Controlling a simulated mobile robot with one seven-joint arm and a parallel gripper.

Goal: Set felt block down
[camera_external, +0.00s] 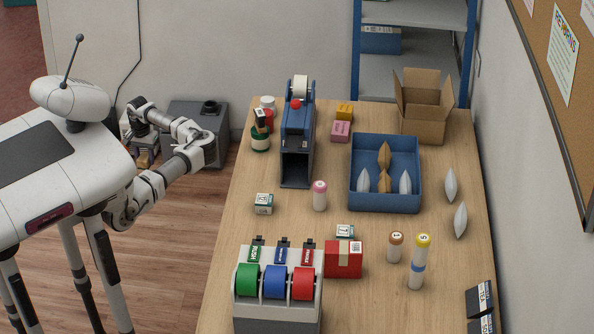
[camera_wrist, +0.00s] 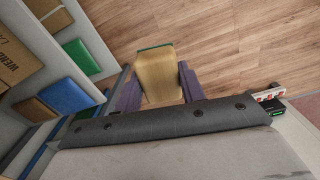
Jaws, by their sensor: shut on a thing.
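The felt block (camera_wrist: 159,75), a tan block with a green edge, is between the two purple fingers of my gripper (camera_wrist: 158,88) in the wrist view. The fingers press on its two sides, and the gripper is shut on it. Bare wooden floor shows beyond the block. In the external view my gripper (camera_external: 145,155) hangs low left of the counter, clear of the tabletop, with a small yellowish part of the block showing. The block's lower end is partly hidden there.
The wooden counter (camera_external: 280,230) holds a blue tray (camera_external: 385,207), a tape dispenser (camera_external: 297,130), an open carton (camera_external: 425,125), and a tape stand (camera_external: 277,312). Bare wood lies around the white-green box (camera_external: 263,203). A grey box (camera_external: 205,118) stands behind my arm. The wrist view shows green (camera_wrist: 82,57) and blue (camera_wrist: 66,96) blocks on a pale surface.

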